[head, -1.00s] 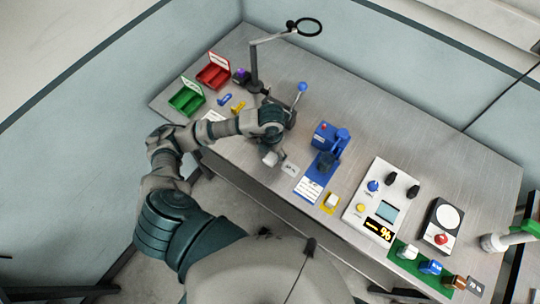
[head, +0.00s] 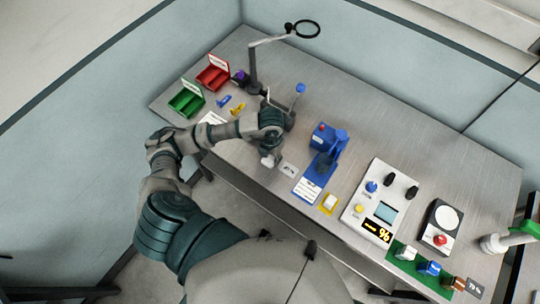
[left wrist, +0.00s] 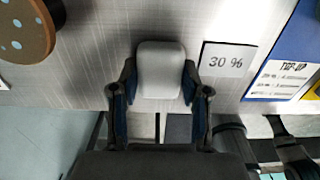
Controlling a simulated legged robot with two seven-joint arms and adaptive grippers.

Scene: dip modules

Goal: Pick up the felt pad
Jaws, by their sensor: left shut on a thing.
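The felt pad appears to be the light grey rounded block (left wrist: 160,70) in the left wrist view. My left gripper (left wrist: 158,88) is shut on it, with a dark finger against each side. In the head view the pad is a small pale block (head: 267,161) near the front edge of the bench, just below my left gripper (head: 269,152). I cannot tell whether the pad still touches the bench. A "30 %" card (left wrist: 228,60) lies just right of the pad. My right gripper is not in view.
A blue press (head: 325,145) and a control box (head: 366,220) stand to the right on the bench (head: 420,155). Green (head: 186,103) and red (head: 212,77) bins stand at the left. A brown disc with pale dots (left wrist: 24,32) is left of the pad in the wrist view.

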